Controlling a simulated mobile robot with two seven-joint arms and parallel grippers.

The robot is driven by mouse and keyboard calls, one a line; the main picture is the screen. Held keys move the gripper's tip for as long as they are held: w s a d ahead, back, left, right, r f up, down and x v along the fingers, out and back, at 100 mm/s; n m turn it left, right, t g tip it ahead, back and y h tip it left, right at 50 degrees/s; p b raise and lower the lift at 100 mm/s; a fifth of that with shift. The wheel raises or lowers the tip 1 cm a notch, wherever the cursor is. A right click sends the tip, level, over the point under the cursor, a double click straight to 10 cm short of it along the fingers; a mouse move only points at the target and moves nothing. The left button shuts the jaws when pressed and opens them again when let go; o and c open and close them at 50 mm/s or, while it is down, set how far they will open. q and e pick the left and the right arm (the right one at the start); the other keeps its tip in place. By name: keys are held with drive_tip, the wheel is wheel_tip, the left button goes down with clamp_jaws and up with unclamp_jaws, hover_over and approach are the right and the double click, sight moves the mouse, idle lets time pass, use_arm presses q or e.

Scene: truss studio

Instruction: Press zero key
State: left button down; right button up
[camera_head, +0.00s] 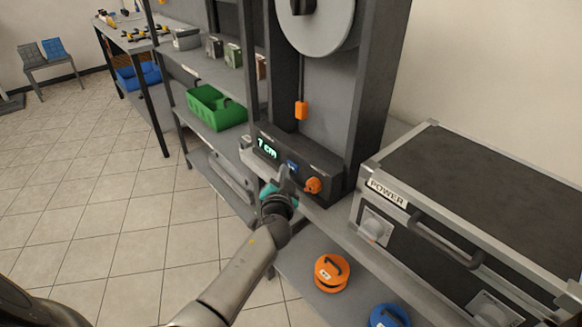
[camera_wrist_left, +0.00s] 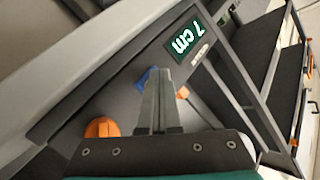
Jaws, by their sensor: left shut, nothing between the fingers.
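The device's front panel carries a green-lit display (camera_head: 267,148) reading "7 cm"; it also shows in the wrist view (camera_wrist_left: 186,42). Right of the display is a small blue key (camera_head: 292,167), likely the zero key, though its label is not legible. An orange knob (camera_head: 313,185) is further right. My left gripper (camera_head: 283,174) is shut and empty, its tips just in front of the panel by the blue key. In the wrist view the fingers (camera_wrist_left: 159,76) partly cover the blue key (camera_wrist_left: 146,76); I cannot tell whether they touch it. My right gripper is not in view.
A black case labelled POWER (camera_head: 480,190) stands on the right of the bench. Orange (camera_head: 331,272) and blue (camera_head: 388,316) discs lie on the shelf below. A green crate (camera_head: 216,108) sits on the left shelf. The tiled floor at left is open.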

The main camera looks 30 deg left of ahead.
use_arm(q)
drive_tip(key=shift+w+d, duration=0.15)
drive_tip(key=shift+w, duration=0.25)
idle(0.3)
drive_tip(key=shift+s+a, duration=0.3)
drive_tip(key=shift+s, duration=0.45)
drive_tip(key=s, duration=0.1)
drive_tip(key=s+a, duration=0.1)
drive_tip(key=s, duration=0.1)
drive_tip(key=s+a, duration=0.1)
drive_tip(key=shift+s+p, duration=0.35)
idle(0.9)
